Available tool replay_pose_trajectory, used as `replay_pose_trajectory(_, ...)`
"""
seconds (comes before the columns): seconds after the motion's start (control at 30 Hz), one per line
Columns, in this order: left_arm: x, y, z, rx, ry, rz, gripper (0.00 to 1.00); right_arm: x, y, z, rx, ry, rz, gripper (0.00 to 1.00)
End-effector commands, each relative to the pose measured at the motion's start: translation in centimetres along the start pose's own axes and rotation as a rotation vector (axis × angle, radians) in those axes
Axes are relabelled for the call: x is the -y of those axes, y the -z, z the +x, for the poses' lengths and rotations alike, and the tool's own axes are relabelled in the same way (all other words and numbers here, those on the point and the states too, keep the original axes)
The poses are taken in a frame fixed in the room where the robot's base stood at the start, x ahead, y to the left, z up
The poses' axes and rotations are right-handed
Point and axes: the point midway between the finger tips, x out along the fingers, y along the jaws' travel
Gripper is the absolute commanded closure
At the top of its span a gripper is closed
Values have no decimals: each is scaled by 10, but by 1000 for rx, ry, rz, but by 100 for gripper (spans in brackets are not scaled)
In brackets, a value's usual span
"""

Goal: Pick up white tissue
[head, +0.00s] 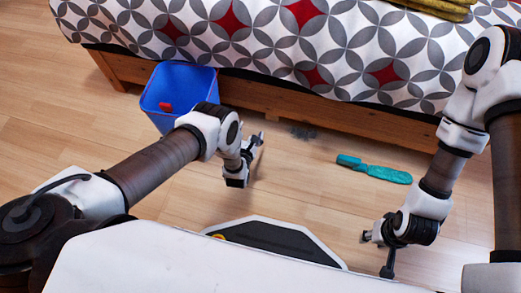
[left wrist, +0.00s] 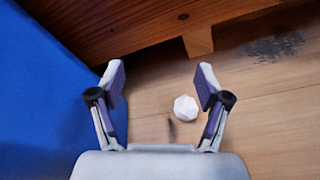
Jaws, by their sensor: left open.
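The white tissue (left wrist: 186,107) is a small crumpled ball on the wooden floor. In the left wrist view it lies between the two spread fingers of my left gripper (left wrist: 160,72), nearer the right finger. My left gripper (head: 248,164) is open and empty, pointing down beside the blue bin in the head view. The tissue does not show in the head view. My right gripper (head: 378,250) hangs over the floor at the lower right, far from the tissue; its jaw opening is unclear.
A blue bin (head: 205,83) with something red in it stands against the wooden bed frame (head: 270,98), close to my left gripper. A teal brush (head: 375,169) lies on the floor to the right. Dark dust (head: 303,132) lies near the bed. Floor between is clear.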

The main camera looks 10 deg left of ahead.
Motion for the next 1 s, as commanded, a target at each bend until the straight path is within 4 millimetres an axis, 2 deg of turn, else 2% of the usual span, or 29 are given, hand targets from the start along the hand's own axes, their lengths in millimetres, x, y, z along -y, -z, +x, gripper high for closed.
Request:
replay_pose_trajectory(0.03,31,52,-7,-29,22,0,24,0,0,38,0,0,0,60)
replay_pose_trajectory(0.1,48,82,-22,-61,43,1,24,0,0,51,-1,0,0,60)
replay_pose_trajectory(0.2,57,100,-31,-83,55,3,24,0,0,56,-1,0,0,60)
replay_pose_trajectory(0.27,58,102,-28,-86,56,3,24,0,1,59,-1,0,0,60)
replay_pose_trajectory(0.47,57,104,-1,-86,56,5,24,0,1,75,-1,0,0,60)
replay_pose_trajectory(0.6,54,110,25,-86,55,5,24,-1,1,96,-1,0,0,60)
replay_pose_trajectory(0.7,54,109,39,-87,56,5,24,-1,1,104,-2,0,3,60)
replay_pose_trajectory(0.97,52,105,43,-89,57,6,24,-1,2,101,-4,0,4,60)
replay_pose_trajectory(1.0,52,105,43,-89,58,6,38,-1,2,101,-4,0,4,60)
